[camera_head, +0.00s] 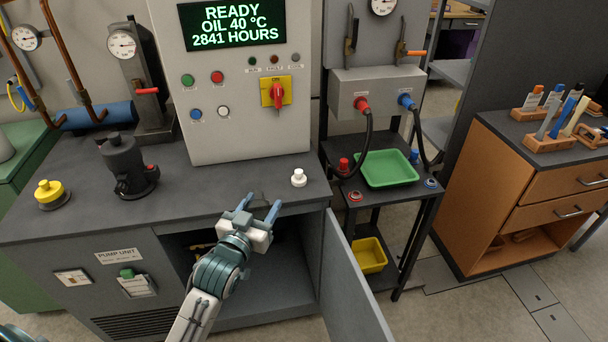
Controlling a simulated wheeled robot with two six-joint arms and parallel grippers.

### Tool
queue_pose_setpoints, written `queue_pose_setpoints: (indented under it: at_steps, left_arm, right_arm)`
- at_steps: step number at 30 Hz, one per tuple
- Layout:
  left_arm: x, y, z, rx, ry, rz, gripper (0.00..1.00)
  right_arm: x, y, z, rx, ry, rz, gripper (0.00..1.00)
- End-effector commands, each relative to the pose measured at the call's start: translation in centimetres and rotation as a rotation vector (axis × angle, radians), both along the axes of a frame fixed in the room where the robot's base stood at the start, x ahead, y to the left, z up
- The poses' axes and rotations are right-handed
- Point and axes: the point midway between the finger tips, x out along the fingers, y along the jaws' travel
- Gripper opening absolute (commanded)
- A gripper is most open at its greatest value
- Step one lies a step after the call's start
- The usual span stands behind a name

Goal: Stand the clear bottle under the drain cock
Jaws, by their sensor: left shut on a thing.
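My left gripper (260,208) is at the front edge of the pump unit's top, above the open cabinet bay. Its two blue-tipped fingers stand apart on either side of a small dark grey thing (258,198), and it is shut on that. I cannot tell what this thing is. A small white-capped thing (299,178) stands upright on the top, to the right of the gripper and apart from it. I cannot make out the clear bottle or the drain cock for sure. The arm hides part of the bay. My right gripper is not in view.
The cabinet door (352,285) stands open toward me, right of the bay. A side stand holds a green tray (386,169), with a yellow bin (369,256) below. A black pump fitting (127,165) and a yellow-capped item (49,193) stand on the left.

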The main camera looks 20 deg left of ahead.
Motion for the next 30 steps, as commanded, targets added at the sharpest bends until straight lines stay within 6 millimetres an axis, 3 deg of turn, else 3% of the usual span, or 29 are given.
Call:
queue_pose_setpoints:
  at_steps: [7,21,29,30]
  left_arm:
    - [2.2,1.6,0.7,0.004,-0.001,0.005,0.31]
    - [12.8,8.1,0.8,0.001,-0.002,0.008,0.31]
    - [17.4,10.9,0.4,-0.001,-0.002,0.007,0.31]
    - [17.3,10.8,-0.7,-0.003,0.001,0.006,0.31]
  right_arm:
    - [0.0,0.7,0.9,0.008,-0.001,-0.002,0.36]
    - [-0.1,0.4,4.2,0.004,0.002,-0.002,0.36]
    - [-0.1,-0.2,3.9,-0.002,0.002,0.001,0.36]
    - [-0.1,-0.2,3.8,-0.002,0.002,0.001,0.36]
